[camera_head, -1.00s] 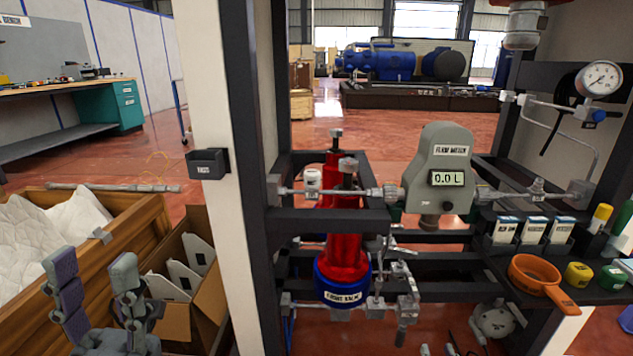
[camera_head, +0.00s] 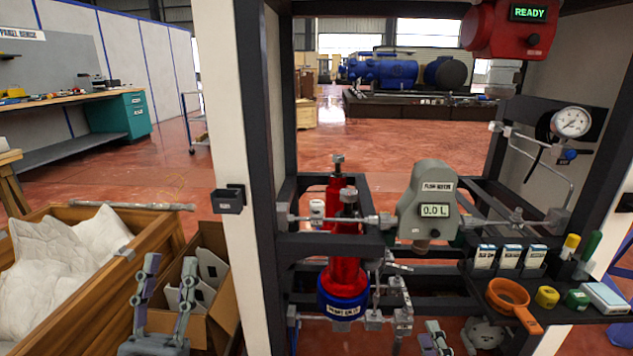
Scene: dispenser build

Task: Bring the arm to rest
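My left gripper (camera_head: 170,265) is at the lower left of the head view, in front of the cardboard box. Its two grey fingers point up, stand apart and hold nothing. My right gripper (camera_head: 432,330) shows only in part at the bottom edge, right of the red valve's blue base. Its small grey fingers seem apart, with nothing seen between them; the rest is cut off.
A wooden crate (camera_head: 168,238) with white padding and a cardboard box (camera_head: 226,325) stand at left. The frame holds a red valve (camera_head: 345,275) and flow meter (camera_head: 425,198) reading 0.0 L. An orange ring-shaped tool (camera_head: 527,318) lies on the right shelf.

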